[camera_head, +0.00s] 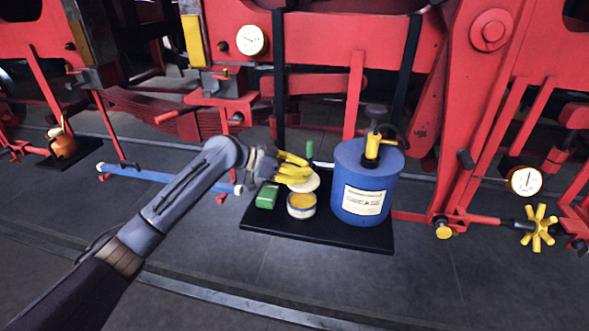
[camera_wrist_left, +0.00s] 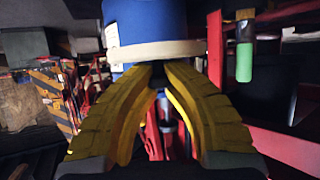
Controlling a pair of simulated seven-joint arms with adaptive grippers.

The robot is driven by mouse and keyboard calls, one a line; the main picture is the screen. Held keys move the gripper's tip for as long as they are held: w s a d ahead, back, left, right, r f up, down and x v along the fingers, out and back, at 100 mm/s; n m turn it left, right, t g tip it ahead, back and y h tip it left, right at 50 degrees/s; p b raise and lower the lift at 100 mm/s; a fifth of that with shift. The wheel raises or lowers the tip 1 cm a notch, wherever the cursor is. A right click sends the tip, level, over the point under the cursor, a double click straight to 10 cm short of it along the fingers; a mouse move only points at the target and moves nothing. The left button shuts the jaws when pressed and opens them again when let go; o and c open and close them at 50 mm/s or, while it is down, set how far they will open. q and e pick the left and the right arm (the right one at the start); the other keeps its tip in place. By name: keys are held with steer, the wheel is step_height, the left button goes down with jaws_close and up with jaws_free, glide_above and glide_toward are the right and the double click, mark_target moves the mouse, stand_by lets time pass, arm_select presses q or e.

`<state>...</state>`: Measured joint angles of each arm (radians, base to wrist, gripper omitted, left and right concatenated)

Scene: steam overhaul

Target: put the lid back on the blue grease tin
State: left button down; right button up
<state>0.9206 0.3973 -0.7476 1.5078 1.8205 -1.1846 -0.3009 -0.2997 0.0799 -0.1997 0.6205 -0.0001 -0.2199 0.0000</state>
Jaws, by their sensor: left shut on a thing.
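My left gripper (camera_head: 303,172) is shut on a pale cream round lid (camera_head: 306,184). It holds the lid above and slightly behind the small open grease tin (camera_head: 301,212), apart from it. The tin stands upright on a black mat (camera_head: 325,238), with a pale, blue-edged side and yellow grease at its top. In the left wrist view, the lid (camera_wrist_left: 155,51) shows edge-on as a pale band at the yellow fingertips (camera_wrist_left: 158,68). The small tin does not show there. My right gripper is not in view.
A large blue drum labelled grease (camera_head: 347,180), with a yellow and black pump on top, stands close to the tin's right. A green box (camera_head: 266,197) lies to its left. A green-topped item (camera_head: 309,150) is behind. Red machinery (camera_head: 330,85) fills the back.

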arm_select(q)
steer(key=shift+f, duration=3.05)
steer(key=shift+a+f, duration=0.1)
steer(key=shift+f, duration=0.15)
stand_by(0.5)
steer(key=c, duration=0.9)
jaws_free()
steer(key=shift+o, duration=0.2)
steer(key=shift+r, duration=3.45)
jaws_close()
